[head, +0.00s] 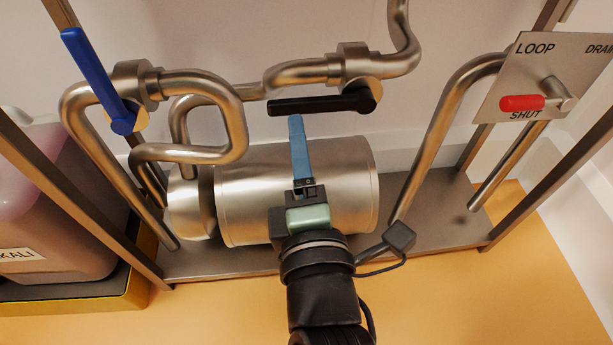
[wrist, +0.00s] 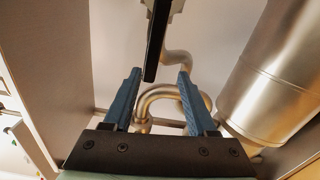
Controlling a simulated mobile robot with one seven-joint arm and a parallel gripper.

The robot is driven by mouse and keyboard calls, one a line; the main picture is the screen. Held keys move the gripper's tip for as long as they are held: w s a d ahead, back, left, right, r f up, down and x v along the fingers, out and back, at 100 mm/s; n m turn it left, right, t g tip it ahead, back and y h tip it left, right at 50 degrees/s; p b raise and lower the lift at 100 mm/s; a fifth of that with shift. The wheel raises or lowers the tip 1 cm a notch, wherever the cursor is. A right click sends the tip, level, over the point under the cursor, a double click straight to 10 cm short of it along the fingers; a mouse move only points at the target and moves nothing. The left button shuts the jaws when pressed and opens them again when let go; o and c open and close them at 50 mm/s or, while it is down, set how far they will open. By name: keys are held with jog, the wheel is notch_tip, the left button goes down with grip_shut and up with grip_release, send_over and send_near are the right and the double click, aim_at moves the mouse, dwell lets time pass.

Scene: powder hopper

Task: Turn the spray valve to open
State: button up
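A black lever handle (head: 310,104) lies level on a steel pipe valve (head: 355,65) in the head view. A blue lever handle (head: 95,75) slants down to the right on the valve at left. A red-tipped lever (head: 522,103) points left on a plate marked LOOP, DRAIN and SHUT. No spray label is readable, so I cannot tell which is the spray valve. My gripper (head: 297,120) is just below the black handle. In the wrist view my gripper (wrist: 160,78) is open, and the black handle's end (wrist: 155,50) shows between the blue fingertips, nearer the left one; contact is unclear.
A steel cylinder (head: 350,190) lies behind my gripper on a metal shelf (head: 440,200). Bent pipes (head: 240,130) surround the valves, and frame posts (head: 75,200) stand at both sides. An alkali container (head: 50,240) sits in a yellow-edged tray at left.

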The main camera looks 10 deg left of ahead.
jog(key=p+v, duration=0.4)
jog(key=v, duration=0.2)
jog(key=shift+s, duration=0.1)
jog(key=shift+r, duration=0.15)
dwell(0.6)
